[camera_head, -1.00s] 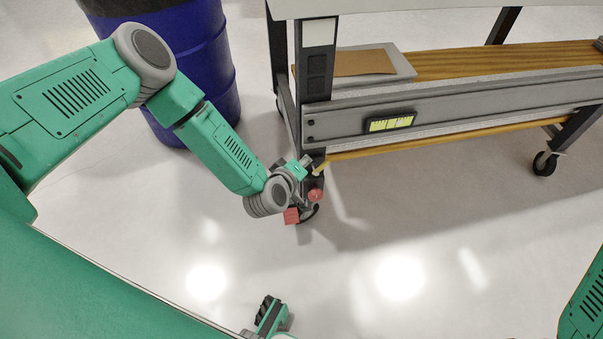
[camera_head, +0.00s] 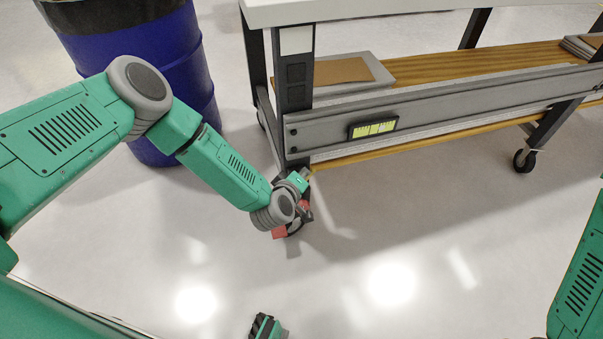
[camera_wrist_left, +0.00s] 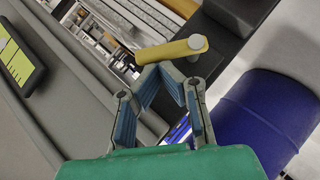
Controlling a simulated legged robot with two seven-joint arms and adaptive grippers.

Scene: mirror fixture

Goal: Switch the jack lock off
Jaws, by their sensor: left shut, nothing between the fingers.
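A yellow lever (camera_wrist_left: 172,50) with a pale round knob at one end sits by the dark bench leg in the left wrist view. In the head view it shows only as a small yellow bit (camera_head: 311,172) at the foot of the leg. My left gripper (camera_wrist_left: 165,78) is shut and empty, its blue-padded fingertips close to the lever's side; I cannot tell whether they touch it. In the head view the left gripper (camera_head: 303,178) is small beside the leg. Red parts (camera_head: 280,232) show below my wrist, partly hidden by it.
The workbench's dark leg (camera_head: 295,110) and grey side rail (camera_head: 450,105) stand close to my left gripper. A blue barrel (camera_head: 185,75) stands to the left. A caster (camera_head: 525,160) is at the far right leg. The floor in front is clear.

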